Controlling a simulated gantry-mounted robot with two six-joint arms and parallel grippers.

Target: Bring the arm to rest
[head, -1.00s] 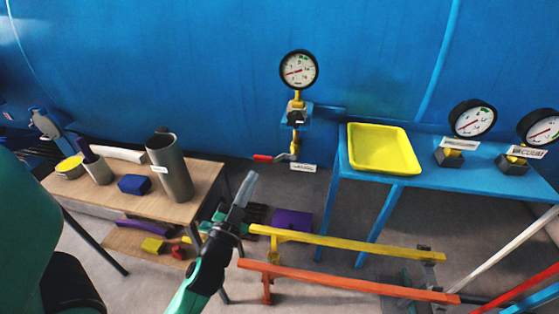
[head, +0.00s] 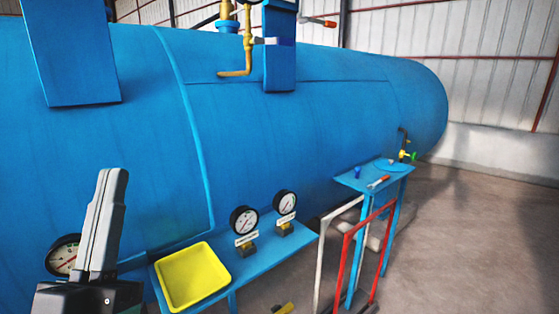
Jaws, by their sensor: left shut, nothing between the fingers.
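My left gripper (head: 113,190) stands at the lower left of the head view, fingers pointing up. Its grey fingers are together with nothing between them. It is in front of the blue autoclave vessel (head: 320,110) and partly covers a pressure gauge (head: 62,258) behind it. The gripper is left of the yellow tray (head: 192,276); I see no contact between them. My right gripper is not in view.
The yellow tray and two gauges (head: 244,219) (head: 285,202) are on a blue table (head: 262,262). A smaller blue stand (head: 374,178) holds small items at right. Red and white rails (head: 346,260) stand before it. Open floor (head: 465,235) lies at right.

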